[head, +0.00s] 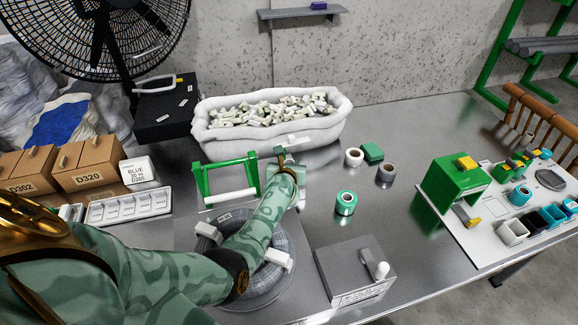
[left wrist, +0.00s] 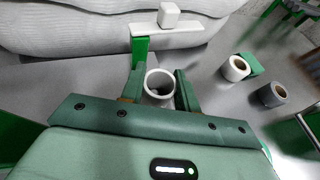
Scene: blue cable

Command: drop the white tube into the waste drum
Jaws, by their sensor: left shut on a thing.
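My left gripper (head: 284,162) is near the front of the white padded tub, at the middle of the table. In the left wrist view the gripper (left wrist: 160,88) is shut on the white tube (left wrist: 160,80), whose round open end faces the camera. In the head view I cannot make out the tube at the gripper. I cannot pick out a waste drum for certain. The padded tub (head: 212,142) holds many small white pieces. A coiled grey ring (head: 283,228) with white blocks lies under my left forearm, partly hidden. My right gripper is not in view.
A green frame with a white bar (head: 232,197) stands left of the gripper. A green post with a white top (left wrist: 165,27) stands just beyond it. Tape rolls (head: 345,202) lie to the right. A grey box (head: 350,270) stands in front. Bare table lies between.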

